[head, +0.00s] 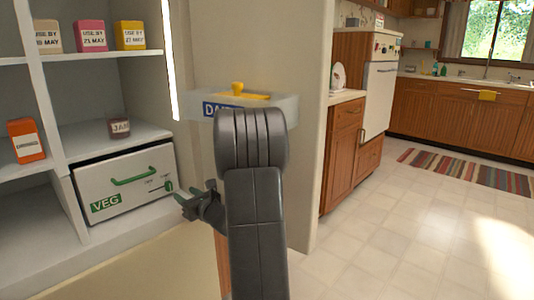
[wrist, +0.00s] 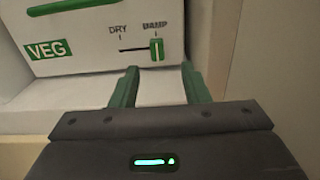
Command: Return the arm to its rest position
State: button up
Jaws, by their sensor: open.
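My arm (head: 258,200) rises in the middle of the head view, with my gripper (head: 192,197) to its left, in front of the VEG drawer's lower right corner. In the wrist view my gripper (wrist: 160,72) has its two green fingers spread and nothing between them. The fingertips are just below the drawer's green slider knob (wrist: 157,50), which stands at the DAMP end of its track. I cannot tell whether they touch the drawer front.
The white VEG drawer (head: 126,185) is shut in the shelf unit. A JAM jar (head: 119,128) and labelled boxes (head: 91,36) stand on shelves. A clear DAIRY box (head: 285,106) is behind my arm. Open floor (head: 400,225) lies to the right.

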aim_at(170, 185)
jog(key=b+x, duration=0.1)
jog(key=x, duration=0.7)
jog(key=shift+s+f, duration=0.1)
jog(key=shift+a, duration=0.45)
